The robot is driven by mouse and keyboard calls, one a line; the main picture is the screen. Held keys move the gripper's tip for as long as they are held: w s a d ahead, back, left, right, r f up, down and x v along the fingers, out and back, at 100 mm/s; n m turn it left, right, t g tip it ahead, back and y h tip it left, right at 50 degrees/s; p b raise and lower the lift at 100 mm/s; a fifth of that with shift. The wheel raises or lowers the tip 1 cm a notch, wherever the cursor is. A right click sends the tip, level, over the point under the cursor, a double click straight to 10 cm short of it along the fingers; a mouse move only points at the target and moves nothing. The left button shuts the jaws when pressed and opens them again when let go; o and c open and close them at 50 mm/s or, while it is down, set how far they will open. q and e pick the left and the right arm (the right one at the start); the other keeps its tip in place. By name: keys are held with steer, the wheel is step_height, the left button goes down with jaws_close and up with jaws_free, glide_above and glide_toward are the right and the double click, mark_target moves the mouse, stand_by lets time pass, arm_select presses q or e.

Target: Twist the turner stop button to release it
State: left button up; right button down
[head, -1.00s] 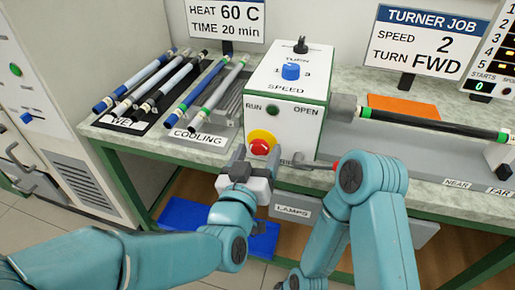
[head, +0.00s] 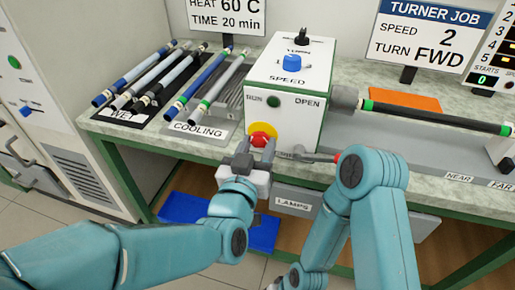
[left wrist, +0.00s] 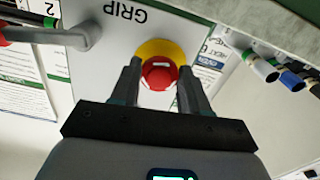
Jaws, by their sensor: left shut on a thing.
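The red stop button (head: 259,140) sits on a yellow disc (head: 263,130) low on the front of the white turner box (head: 286,90). My left gripper (head: 257,150) is at the button from the front, one finger on each side, shut on it. In the left wrist view the red button (left wrist: 159,74) shows between the two fingertips of the left gripper (left wrist: 158,78), with the yellow disc behind it. The right arm is in the head view, but its gripper is not clearly seen.
A grey lever with a red end (head: 325,157) sticks out beside the button, near my right arm. A rod (head: 440,118) is in the turner. Several rods lie on the WET and COOLING racks at left. A blue mat (head: 220,222) lies below the table.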

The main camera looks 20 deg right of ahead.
arm_select(q)
steer(key=m+b, duration=0.1)
steer(key=m, duration=0.2)
steer(key=shift+a, duration=0.1)
steer(key=shift+r+m+b, duration=0.15)
steer(key=shift+m+b, duration=0.15)
steer(key=shift+m, duration=1.4)
steer(key=shift+w, duration=0.1)
steer(key=o, duration=1)
steer(key=shift+o, duration=0.3)
steer(key=shift+w, duration=0.1)
